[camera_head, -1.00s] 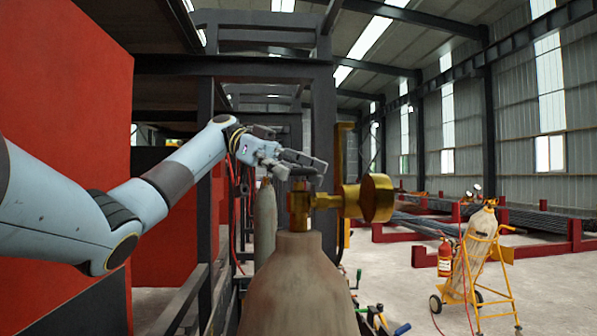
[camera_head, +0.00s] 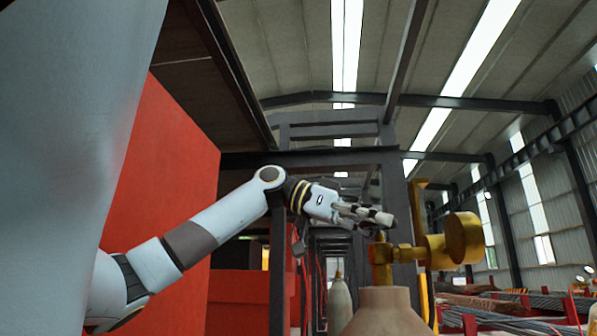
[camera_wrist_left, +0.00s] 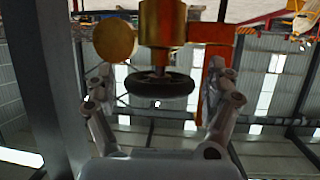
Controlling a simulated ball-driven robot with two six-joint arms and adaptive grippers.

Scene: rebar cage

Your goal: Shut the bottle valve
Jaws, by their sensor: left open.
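The beige gas bottle (camera_head: 385,318) stands at the lower middle of the head view, cut off by the bottom edge. Its brass valve (camera_head: 382,256) sits on top, with a round brass fitting (camera_head: 463,238) to the right. My left gripper (camera_head: 374,214) is open at the top of the valve and hides most of the handwheel. In the left wrist view the dark round handwheel (camera_wrist_left: 160,88) lies between the open fingers of the left gripper (camera_wrist_left: 159,80), with a gap on each side. The brass valve body (camera_wrist_left: 162,22) is beyond it. My right gripper is out of view.
A large red panel (camera_head: 175,170) stands behind my left arm. A second, grey bottle (camera_head: 339,303) and hanging red hoses are behind the valve. A dark steel frame (camera_head: 398,195) rises behind it. Red racks with steel bars (camera_head: 515,310) stand at the right.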

